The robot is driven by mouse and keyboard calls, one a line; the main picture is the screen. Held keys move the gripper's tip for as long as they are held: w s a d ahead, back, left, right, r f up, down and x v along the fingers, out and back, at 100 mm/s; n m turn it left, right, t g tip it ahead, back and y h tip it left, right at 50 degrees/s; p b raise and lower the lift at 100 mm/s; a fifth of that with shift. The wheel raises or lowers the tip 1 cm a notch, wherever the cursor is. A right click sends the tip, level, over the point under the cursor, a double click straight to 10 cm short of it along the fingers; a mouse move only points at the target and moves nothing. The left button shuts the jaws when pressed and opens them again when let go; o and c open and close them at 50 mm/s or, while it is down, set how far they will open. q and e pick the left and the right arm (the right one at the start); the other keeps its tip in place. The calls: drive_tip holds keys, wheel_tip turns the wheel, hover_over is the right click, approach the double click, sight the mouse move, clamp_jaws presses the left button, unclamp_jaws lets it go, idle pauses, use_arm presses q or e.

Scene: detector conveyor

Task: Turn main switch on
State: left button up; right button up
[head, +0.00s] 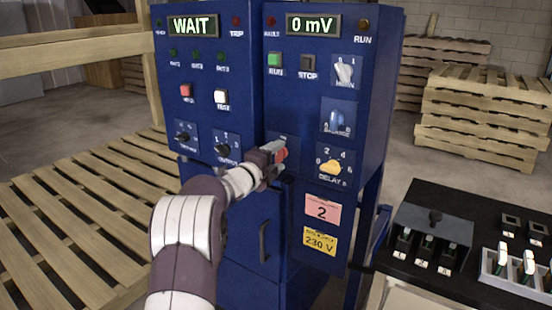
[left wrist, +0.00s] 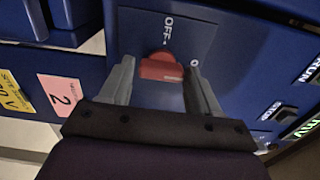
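The main switch is a red rotary knob (left wrist: 161,66) on a blue plate marked OFF in the left wrist view. In the head view a bit of its red (head: 282,155) shows at my gripper's tip. My left gripper (left wrist: 161,78) is open, with one finger on each side of the knob. The fingers look apart from the knob. My left arm covers most of the switch plate in the head view. My right gripper is not in view.
The blue cabinet (head: 228,85) carries displays reading WAIT (head: 193,26) and 0 mV (head: 313,24). A yellow delay knob (head: 331,167) sits right of my gripper. A black control table (head: 395,262) stands at the lower right; wooden pallets (head: 480,110) stand behind.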

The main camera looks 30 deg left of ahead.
use_arm(q)
drive_tip(key=shift+o, duration=0.5)
drive_tip(key=s, duration=1.2)
drive_tip(key=shift+s+a, duration=0.35)
drive_tip(key=shift+a, duration=0.1)
